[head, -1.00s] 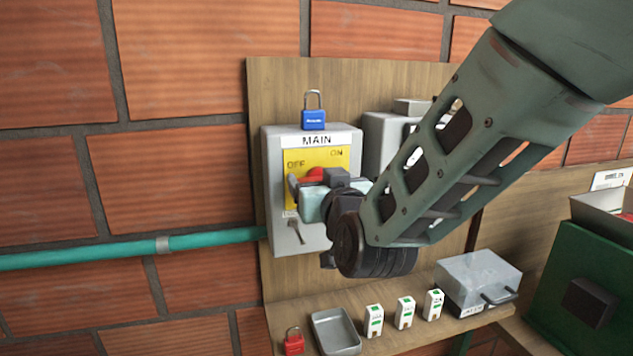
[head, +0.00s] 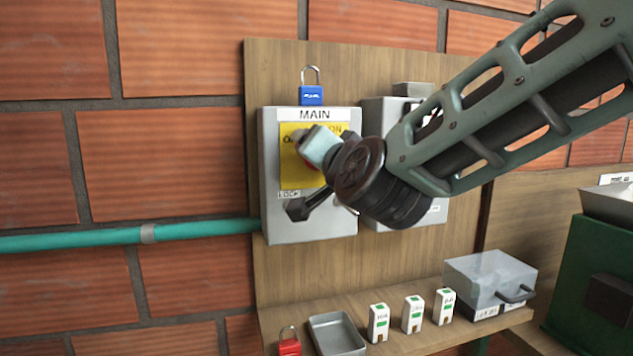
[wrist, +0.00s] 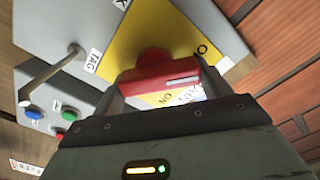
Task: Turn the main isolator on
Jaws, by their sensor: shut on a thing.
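The main isolator is a grey box (head: 270,180) labelled MAIN, with a yellow plate (head: 290,178) marked OFF and ON. Its red rotary handle (wrist: 150,78) shows in the wrist view, with a white line towards its right end. My gripper (wrist: 165,90) is shut on this handle, one finger at each side. In the head view my gripper (head: 316,150) is tilted in front of the plate and hides most of the handle and part of the lettering. The handle's exact angle between the marks is hard to tell.
A blue padlock (head: 311,95) stands on top of the box. A second grey box (head: 377,125) is close on the right, partly behind my arm. Below, a shelf holds a red padlock (head: 289,345), a grey tray (head: 335,321), small white blocks (head: 413,315) and a clear-lidded box (head: 490,278).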

